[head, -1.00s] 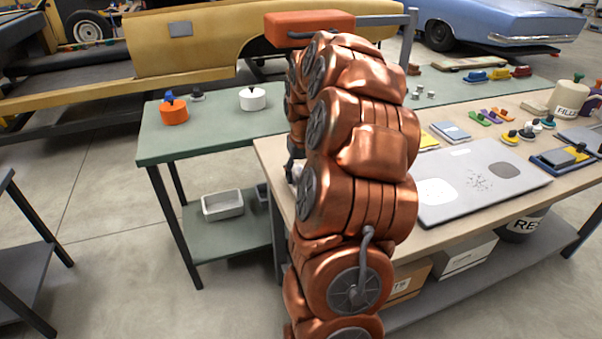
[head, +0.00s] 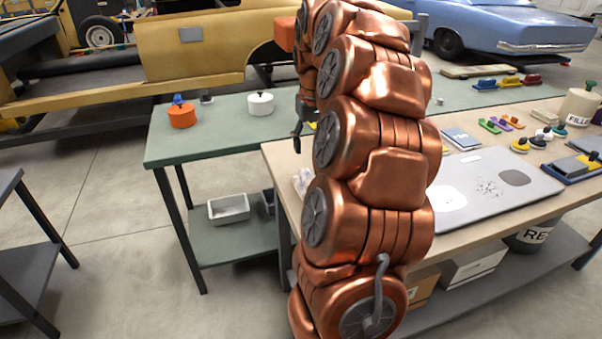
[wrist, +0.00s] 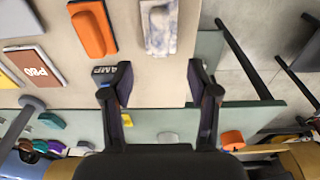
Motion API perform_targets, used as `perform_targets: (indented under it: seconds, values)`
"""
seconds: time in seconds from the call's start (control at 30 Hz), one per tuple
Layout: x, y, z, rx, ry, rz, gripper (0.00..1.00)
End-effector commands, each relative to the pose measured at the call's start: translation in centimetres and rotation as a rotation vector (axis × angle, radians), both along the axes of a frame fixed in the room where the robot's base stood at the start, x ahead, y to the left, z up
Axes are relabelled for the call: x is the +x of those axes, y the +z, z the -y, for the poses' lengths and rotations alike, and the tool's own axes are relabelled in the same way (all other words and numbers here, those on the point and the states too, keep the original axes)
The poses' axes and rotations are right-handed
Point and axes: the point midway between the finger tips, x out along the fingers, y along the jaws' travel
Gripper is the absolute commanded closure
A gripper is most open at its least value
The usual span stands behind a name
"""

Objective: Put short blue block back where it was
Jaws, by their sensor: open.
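My gripper (wrist: 158,78) is open in the wrist view, with nothing between its fingers. It is over the edge of the tan bench (wrist: 160,84), facing down, with the green bench beyond. In the head view my own arm hides most of it; a dark finger shows left of the arm. A blue block (head: 485,84) stands beside a yellow and a red one on the far green bench. I cannot tell whether it is the short blue block.
An orange block (wrist: 92,30) and a pale marbled piece (wrist: 158,26) lie on the tan bench. A grey board (head: 530,190) lies at right.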

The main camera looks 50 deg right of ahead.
Motion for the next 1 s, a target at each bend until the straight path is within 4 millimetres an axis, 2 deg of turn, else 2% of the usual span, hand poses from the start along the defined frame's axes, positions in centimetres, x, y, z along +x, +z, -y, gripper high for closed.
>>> perform_targets:
  seconds: [0.17,0.27,0.37,0.5,0.63,0.8,1.0]
  values:
    - [0.0,0.1,-0.2,0.001,0.003,0.0,0.4]
    - [0.2,0.1,-1.5,0.004,0.023,-0.004,0.4]
    - [0.5,0.2,-4.5,0.011,0.07,-0.008,0.4]
    - [0.2,-0.3,-10.4,0.027,0.161,-0.028,0.4]
    - [-1.1,-1.0,-15.8,0.042,0.236,-0.056,0.4]
    - [-3.9,-2.3,-21.9,0.057,0.322,-0.095,0.4]
    - [-8.4,-4.3,-27.6,0.066,0.403,-0.146,0.4]
